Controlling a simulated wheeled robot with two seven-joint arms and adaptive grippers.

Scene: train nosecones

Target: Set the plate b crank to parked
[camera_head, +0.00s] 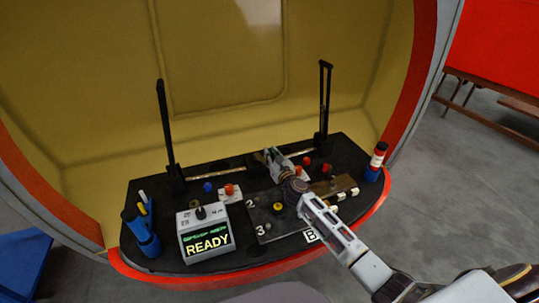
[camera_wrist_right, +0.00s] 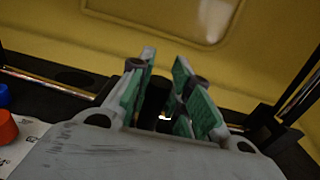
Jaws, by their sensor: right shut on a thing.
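Plate B (camera_head: 265,224) is a dark panel with the numbers 2 and 3, a yellow-topped round knob (camera_head: 278,208) and a "B" label (camera_head: 311,236) at its front edge. My right gripper (camera_head: 272,156) reaches over the plate's back part from the lower right. In the right wrist view its green-padded fingers (camera_wrist_right: 166,95) stand either side of a dark post (camera_wrist_right: 156,98), which looks like the crank's handle. The gripper is shut on it. The gripper and arm hide most of the crank, so its setting cannot be read. My left gripper is out of view.
A grey box (camera_head: 200,218) with a lit "READY" screen stands left of the plate. Two tall black posts (camera_head: 166,130) (camera_head: 324,105) rise behind. A blue holder (camera_head: 145,236) is at the left, a red-white-blue cylinder (camera_head: 376,162) at the right. Red and blue knobs (camera_head: 229,188) sit nearby.

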